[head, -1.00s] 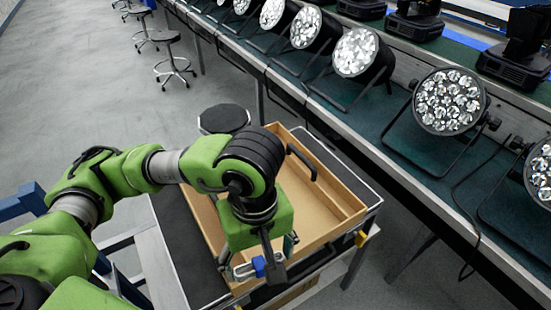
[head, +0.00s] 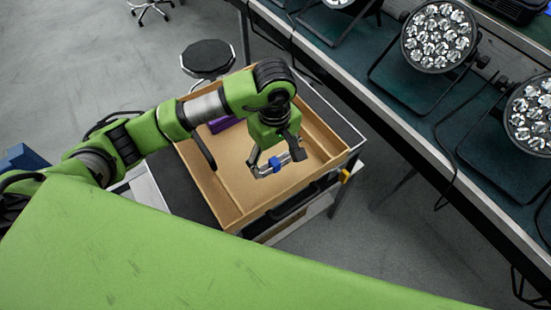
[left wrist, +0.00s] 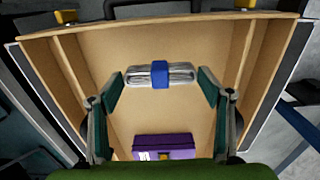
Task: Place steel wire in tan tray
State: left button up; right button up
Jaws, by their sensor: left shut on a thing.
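The steel wire is a silvery bundle with a blue band (head: 276,164); it also shows in the left wrist view (left wrist: 161,75). My left gripper (head: 273,163) is shut on the two ends of the bundle and holds it over the tan tray (head: 234,188). In the left wrist view the fingers (left wrist: 160,82) close on the bundle from both sides, with the tray floor behind it. The tray is a wide wooden box with low walls. My right gripper is not in view.
A purple box (left wrist: 165,146) lies in the tray, partly hidden by my arm in the head view. The tray stands on a cart with a dark top (head: 190,194). A long bench with par cans (head: 438,38) runs along the right. A stool (head: 208,56) stands behind.

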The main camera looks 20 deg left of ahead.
aim_at(276, 158)
pick_arm(q)
jog(key=shift+w+f, duration=0.35)
jog(key=shift+f, duration=0.1)
notch_tip(276, 158, down, 3)
jog(key=shift+w+r+p, duration=0.1)
jog(key=shift+p, duration=1)
jog(key=shift+f, duration=0.2)
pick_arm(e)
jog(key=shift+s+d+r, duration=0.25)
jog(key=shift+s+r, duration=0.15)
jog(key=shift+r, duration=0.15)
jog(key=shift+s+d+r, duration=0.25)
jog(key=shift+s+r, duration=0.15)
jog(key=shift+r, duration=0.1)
pick_arm(q)
jog(key=shift+f, duration=0.1)
jog(key=shift+f+b, duration=0.15)
jog(key=shift+b, duration=0.15)
jog(key=o, duration=1.1)
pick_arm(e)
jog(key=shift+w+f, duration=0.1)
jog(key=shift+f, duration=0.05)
pick_arm(q)
jog(key=shift+r, duration=0.2)
